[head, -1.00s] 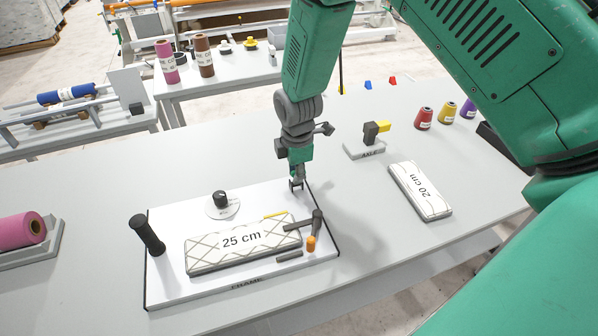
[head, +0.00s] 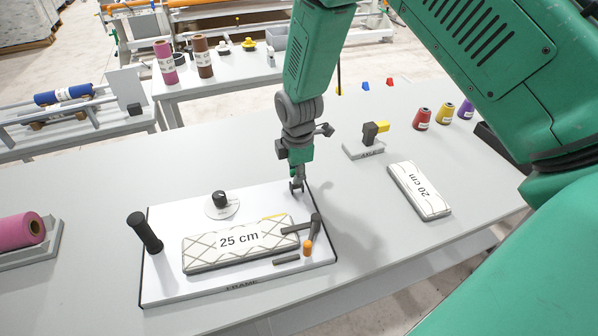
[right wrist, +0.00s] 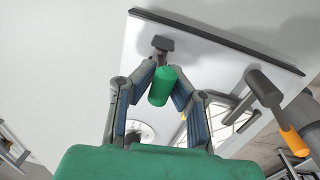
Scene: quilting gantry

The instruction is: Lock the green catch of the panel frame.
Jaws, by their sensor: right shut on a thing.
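The white panel frame (head: 165,283) lies on the grey table, with a padded quilted panel (head: 215,254) marked 25 cm on it. My right gripper (head: 297,187) is at the frame's far right corner, pointing down. In the right wrist view, the green catch (right wrist: 162,84) sits between the fingertips of the right gripper (right wrist: 163,93), which is shut on it. A dark grey bracket (right wrist: 162,43) shows just beyond the green catch. The gripper hides the catch in the head view. My left gripper is out of view.
A 20 cm pad (head: 412,174) and a grey stand with a yellow part (head: 365,149) are to the right.

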